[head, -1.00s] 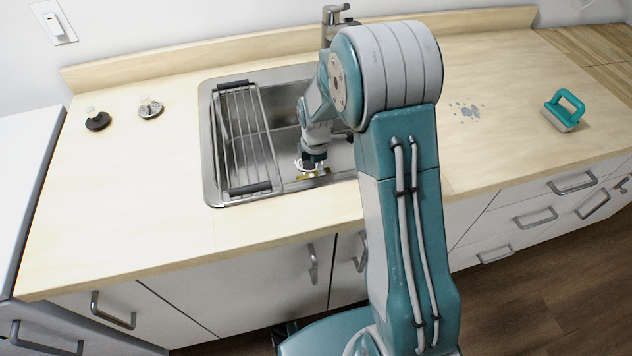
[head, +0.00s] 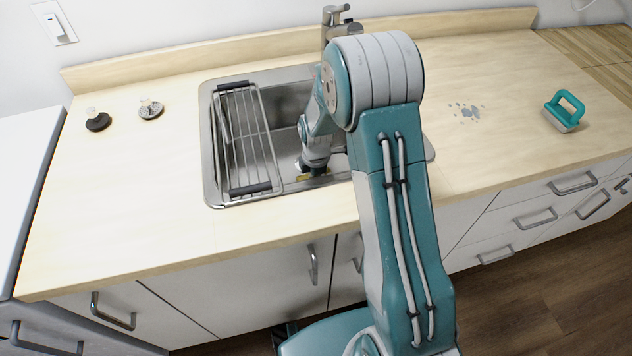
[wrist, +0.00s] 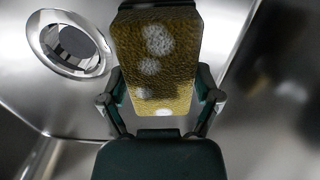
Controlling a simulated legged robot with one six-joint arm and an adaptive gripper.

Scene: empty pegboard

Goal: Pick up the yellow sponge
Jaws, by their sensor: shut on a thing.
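The yellow sponge (wrist: 160,60) fills the upper middle of the wrist view, with pale whitish spots on its face. My gripper (wrist: 160,95) has a finger on each side of it and is shut on it. In the head view my gripper (head: 313,168) is down inside the sink, near its front wall and right of the wire rack. Only a small yellow bit of the sponge (head: 303,178) shows there below the gripper. I cannot tell how far the sponge is from the sink floor.
The steel sink (head: 213,190) has a wire rack (head: 250,140) across its left part and a faucet (head: 335,18) behind. A round drain (wrist: 70,45) shows in the wrist view. Two brushes (head: 97,120) stand left; a teal-handled scrubber (head: 565,110) and a stain (head: 466,110) are right.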

